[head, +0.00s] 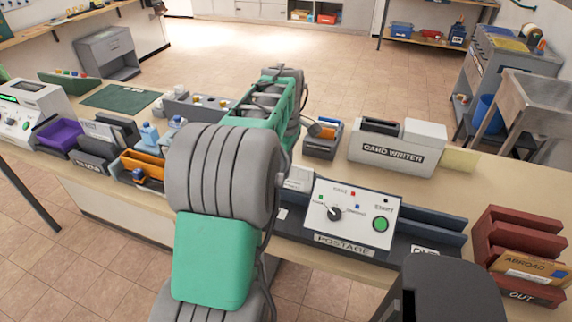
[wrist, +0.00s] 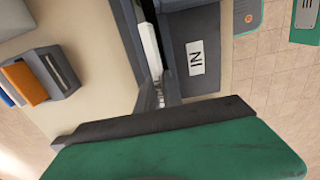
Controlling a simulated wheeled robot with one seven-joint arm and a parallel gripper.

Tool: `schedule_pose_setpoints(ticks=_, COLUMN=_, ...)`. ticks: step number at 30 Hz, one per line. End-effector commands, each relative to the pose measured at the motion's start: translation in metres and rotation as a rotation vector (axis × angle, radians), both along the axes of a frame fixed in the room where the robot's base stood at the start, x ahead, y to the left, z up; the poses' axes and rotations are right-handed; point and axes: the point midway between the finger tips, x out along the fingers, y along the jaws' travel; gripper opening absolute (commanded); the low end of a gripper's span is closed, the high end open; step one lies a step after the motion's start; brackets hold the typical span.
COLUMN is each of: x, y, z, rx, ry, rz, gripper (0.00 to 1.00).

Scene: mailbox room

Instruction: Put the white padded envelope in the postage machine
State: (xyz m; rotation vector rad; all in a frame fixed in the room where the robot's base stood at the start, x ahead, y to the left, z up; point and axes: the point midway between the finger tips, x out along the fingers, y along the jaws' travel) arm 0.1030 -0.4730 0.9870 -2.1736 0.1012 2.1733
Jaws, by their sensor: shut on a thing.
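The postage machine (head: 352,214) stands on the counter in the head view, with a knob, a green start button and a POSTAGE label. The white padded envelope (wrist: 150,45) shows in the wrist view as a narrow white strip, on edge in the dark channel beside the IN label (wrist: 196,58). A pale patch left of the machine's panel in the head view may be part of it. My gripper (wrist: 161,95) is shut on the envelope at this channel. The grip itself is mostly hidden, and my arm hides the gripper in the head view. How deep the envelope sits is unclear.
A card writer (head: 398,147) stands behind the machine, beside a small dark box (head: 322,146). Red trays (head: 520,245) marked OUT stand at right, holding a brown ABROAD parcel. Bins and a purple tray (head: 60,135) crowd the counter's left.

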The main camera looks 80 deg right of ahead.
Motion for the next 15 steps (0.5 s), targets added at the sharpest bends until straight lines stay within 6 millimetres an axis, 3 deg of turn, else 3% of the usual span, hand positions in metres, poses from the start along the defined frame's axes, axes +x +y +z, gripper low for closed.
schedule_pose_setpoints(ticks=8, x=-0.0001, y=-0.0002, z=-0.0058, rx=-0.001, ry=0.0, rz=0.0, gripper=0.0)
schedule_pose_setpoints(ticks=9, x=-0.0001, y=-0.0001, z=-0.0058, rx=-0.001, ry=0.0, rz=0.0, gripper=0.12)
schedule_pose_setpoints(ticks=15, x=-0.0001, y=-0.0001, z=-0.0057, rx=0.0, ry=0.0, rz=0.0, gripper=0.28)
